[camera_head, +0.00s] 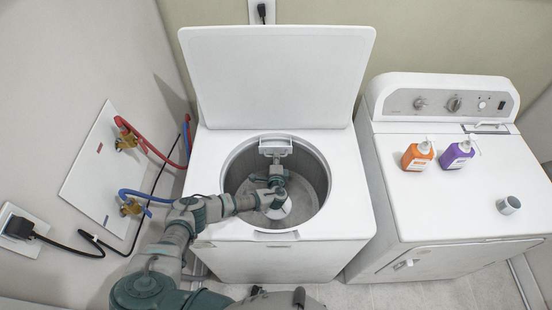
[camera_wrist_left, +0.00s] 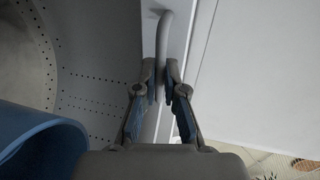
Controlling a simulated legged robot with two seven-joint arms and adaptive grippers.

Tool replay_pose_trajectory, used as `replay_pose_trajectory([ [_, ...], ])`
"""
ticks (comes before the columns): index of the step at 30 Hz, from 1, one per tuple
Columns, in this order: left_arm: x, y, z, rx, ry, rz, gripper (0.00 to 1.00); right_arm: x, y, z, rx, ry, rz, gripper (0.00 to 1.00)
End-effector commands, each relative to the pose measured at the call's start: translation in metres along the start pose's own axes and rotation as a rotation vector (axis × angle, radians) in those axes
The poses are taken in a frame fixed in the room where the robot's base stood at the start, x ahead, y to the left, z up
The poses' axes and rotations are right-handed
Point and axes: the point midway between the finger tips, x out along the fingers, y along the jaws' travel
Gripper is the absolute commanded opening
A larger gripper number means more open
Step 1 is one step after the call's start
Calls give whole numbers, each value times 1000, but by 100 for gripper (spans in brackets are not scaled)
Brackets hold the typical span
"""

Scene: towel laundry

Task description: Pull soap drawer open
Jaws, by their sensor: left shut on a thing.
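The soap drawer (camera_head: 275,146) is a small white unit at the back rim of the open washing machine (camera_head: 215,255). My left arm reaches over the machine's opening. My left gripper (camera_head: 277,168) is at the drawer's front, and in the head view its fingers are hard to make out. In the left wrist view, the fingers of my left gripper (camera_wrist_left: 160,82) are closed on a curved light-grey handle (camera_wrist_left: 164,38) beside a white panel. How far the drawer is out cannot be told. My right gripper is not in view.
The washer lid (camera_head: 275,75) stands raised behind the drum (camera_head: 315,180). A dryer (camera_head: 455,220) to the right holds an orange bottle (camera_head: 417,158), a purple bottle (camera_head: 457,156) and a small cup (camera_head: 508,205). Red (camera_head: 150,147) and blue (camera_head: 150,196) hoses run along the left wall.

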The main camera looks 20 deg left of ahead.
Motion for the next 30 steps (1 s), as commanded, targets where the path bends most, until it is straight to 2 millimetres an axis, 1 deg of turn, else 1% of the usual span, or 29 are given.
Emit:
replay_pose_trajectory([
  [1,1,2,4,3,-8,2,0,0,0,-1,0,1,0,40],
  [6,-4,8,3,0,-8,9,0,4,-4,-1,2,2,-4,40],
  [13,-7,7,6,3,-14,6,0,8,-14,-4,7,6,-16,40],
  [22,-6,6,9,7,-18,5,0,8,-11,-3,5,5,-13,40],
  [23,-6,6,9,6,-19,5,17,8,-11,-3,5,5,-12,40],
  [24,-6,6,9,6,-18,5,27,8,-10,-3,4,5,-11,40],
  [25,-6,6,8,6,-17,5,34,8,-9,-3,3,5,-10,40],
  [30,-7,4,6,4,-12,3,35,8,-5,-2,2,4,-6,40],
])
